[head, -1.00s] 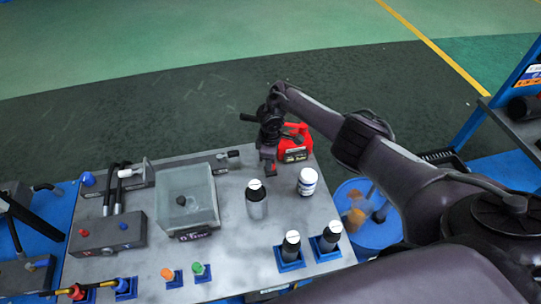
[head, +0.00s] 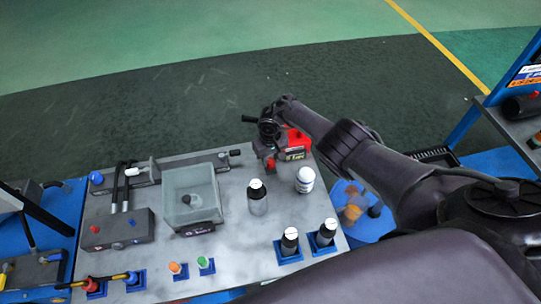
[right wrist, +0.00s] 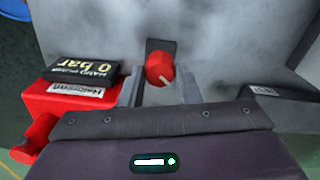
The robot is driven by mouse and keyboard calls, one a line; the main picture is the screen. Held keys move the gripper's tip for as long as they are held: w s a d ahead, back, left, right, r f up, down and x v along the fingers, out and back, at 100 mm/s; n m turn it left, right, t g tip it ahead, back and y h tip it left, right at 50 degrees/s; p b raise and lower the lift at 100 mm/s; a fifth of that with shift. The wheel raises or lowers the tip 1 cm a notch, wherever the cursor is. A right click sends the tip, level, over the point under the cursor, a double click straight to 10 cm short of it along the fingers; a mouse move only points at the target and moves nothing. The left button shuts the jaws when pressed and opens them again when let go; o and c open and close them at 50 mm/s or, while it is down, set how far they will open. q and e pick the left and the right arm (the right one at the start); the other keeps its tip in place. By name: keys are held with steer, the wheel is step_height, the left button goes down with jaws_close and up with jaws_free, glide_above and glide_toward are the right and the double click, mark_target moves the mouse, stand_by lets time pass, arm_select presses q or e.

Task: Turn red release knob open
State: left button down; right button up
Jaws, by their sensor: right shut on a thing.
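The red release knob (right wrist: 160,69) has a light mark on its face and sits on a dark base on the grey worktop. In the right wrist view it lies between the two fingers of my right gripper (right wrist: 160,84), which is shut on it. In the head view my right gripper (head: 268,150) is at the far right corner of the worktop, and the knob is hidden under the wrist. The red hand pump (head: 296,147) is just right of the gripper. It also shows in the right wrist view (right wrist: 52,108) with a dark "0 bar" display. My left gripper is not in view.
A blue bucket (head: 365,225) is to the right. Open floor lies beyond the worktop.

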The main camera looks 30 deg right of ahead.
mark_target(271, 161)
steer(key=shift+r+m+p, duration=0.1)
steer(key=shift+m+p, duration=0.3)
steer(key=shift+m, duration=0.8)
steer(key=shift+w, duration=0.1)
steer(key=o, duration=1)
steer(key=shift+r, duration=0.5)
step_height(271, 161, up, 7)
steer(key=shift+f, duration=0.15)
steer(key=shift+f, duration=0.1)
